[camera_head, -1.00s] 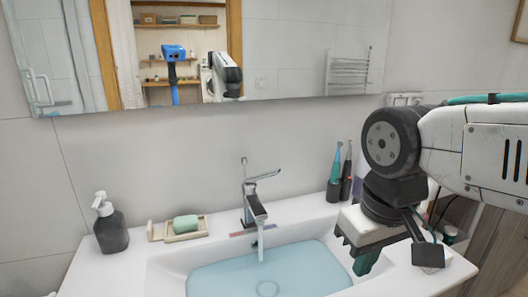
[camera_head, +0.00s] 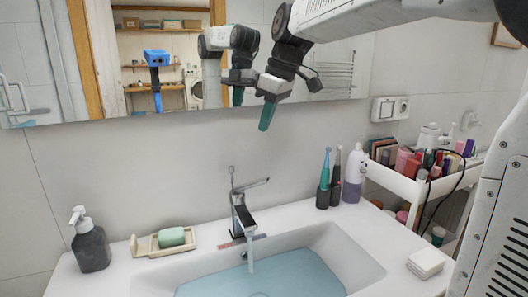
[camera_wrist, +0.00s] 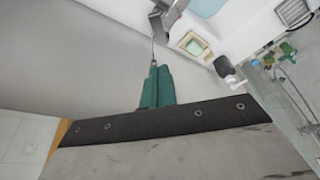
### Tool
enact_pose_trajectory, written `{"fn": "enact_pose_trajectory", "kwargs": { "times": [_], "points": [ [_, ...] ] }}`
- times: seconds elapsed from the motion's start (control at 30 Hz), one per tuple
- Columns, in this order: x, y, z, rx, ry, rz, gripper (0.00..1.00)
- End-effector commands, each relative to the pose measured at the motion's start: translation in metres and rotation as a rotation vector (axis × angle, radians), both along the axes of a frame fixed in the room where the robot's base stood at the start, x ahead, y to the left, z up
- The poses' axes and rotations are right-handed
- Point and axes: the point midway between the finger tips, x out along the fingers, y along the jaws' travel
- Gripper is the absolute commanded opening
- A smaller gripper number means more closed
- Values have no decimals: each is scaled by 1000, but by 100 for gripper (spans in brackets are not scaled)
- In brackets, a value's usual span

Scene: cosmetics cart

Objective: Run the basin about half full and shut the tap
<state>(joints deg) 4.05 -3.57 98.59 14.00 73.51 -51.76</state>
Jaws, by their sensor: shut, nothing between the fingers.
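A thin stream of water (camera_head: 250,256) runs from the spout. Pale blue water (camera_head: 290,272) covers the basin's floor; its front part is cut off, so its full depth is hard to judge. My gripper (camera_head: 268,116) is shut and empty, in front of the mirror, well above the tap and apart from it. Its teal fingers also show together in the wrist view (camera_wrist: 155,88).
A dark soap dispenser (camera_head: 90,248) and a soap dish (camera_head: 144,246) with green soap (camera_head: 171,237) stand left. Toothbrushes (camera_head: 325,180) and a pale bottle (camera_head: 354,175) stand right. A loaded cart (camera_head: 398,185) is far right. The mirror (camera_head: 330,105) is behind my gripper.

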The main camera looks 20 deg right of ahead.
Motion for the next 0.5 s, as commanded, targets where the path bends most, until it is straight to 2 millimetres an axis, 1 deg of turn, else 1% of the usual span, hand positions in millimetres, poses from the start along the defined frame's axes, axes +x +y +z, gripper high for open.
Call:
{"fn": "enact_pose_trajectory", "kwargs": {
  "times": [0.17,0.3,0.5],
  "points": [
    [5,6,-26,0,4,2,0],
    [11,13,-56,0,6,1,0],
    [20,22,-95,0,4,1,0]
  ]
}}
